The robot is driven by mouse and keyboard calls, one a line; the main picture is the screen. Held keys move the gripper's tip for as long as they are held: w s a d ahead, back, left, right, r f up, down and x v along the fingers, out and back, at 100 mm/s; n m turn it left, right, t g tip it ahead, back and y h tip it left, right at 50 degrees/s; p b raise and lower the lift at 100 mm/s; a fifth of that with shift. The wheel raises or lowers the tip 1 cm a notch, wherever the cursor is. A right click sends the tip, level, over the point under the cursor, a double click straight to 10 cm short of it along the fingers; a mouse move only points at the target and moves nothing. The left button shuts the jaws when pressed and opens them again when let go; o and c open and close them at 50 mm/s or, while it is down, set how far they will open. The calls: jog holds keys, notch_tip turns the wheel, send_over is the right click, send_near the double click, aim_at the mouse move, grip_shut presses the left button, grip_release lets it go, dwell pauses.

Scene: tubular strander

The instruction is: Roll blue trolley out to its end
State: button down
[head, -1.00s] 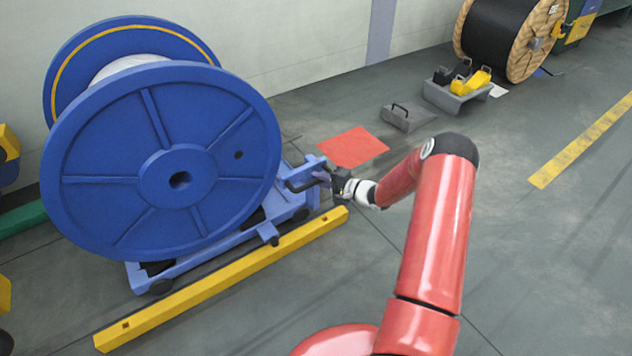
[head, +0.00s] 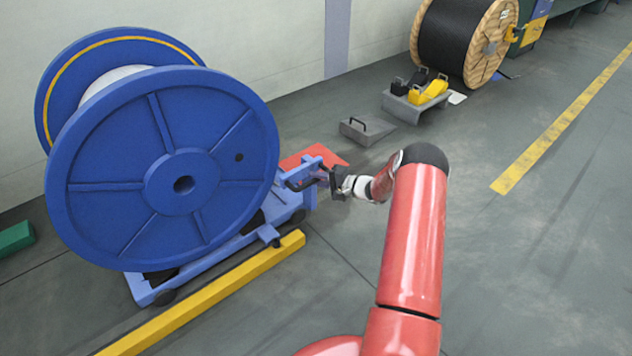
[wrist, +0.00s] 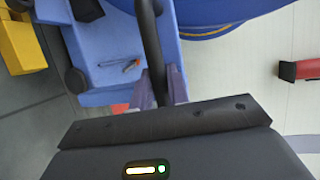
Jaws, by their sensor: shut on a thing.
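The blue trolley (head: 238,240) stands on the floor at the left in the head view and carries a big blue reel (head: 215,130). My gripper (head: 328,176) is at the trolley's right end, shut on its dark handle bar (head: 300,184). In the wrist view the dark bar (wrist: 150,45) runs down between the purple fingers of my gripper (wrist: 157,88). The blue trolley deck (wrist: 115,50) lies beside the bar, with a small orange-and-grey item on it. The reel hides much of the trolley's far side.
A yellow floor rail (head: 215,290) runs along the trolley's near side. A red floor patch (head: 318,158) lies just beyond the handle. Further off stand a grey wedge (head: 366,131), a grey stand (head: 415,107) with yellow and black blocks, and a wooden cable reel (head: 490,45). Floor at right is clear.

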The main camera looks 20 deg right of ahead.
jog(key=shift+a+f, duration=0.1)
jog(key=shift+a, duration=0.5)
jog(key=c, duration=1.4)
grip_release()
jog(key=shift+w, duration=0.15)
jog(key=shift+o, duration=0.2)
jog(key=shift+s+d, duration=0.3)
jog(key=shift+d, duration=0.2)
jog(key=v, duration=0.7)
jog(key=shift+p, duration=0.35)
jog(key=shift+a, duration=0.15)
jog(key=shift+c, duration=0.4)
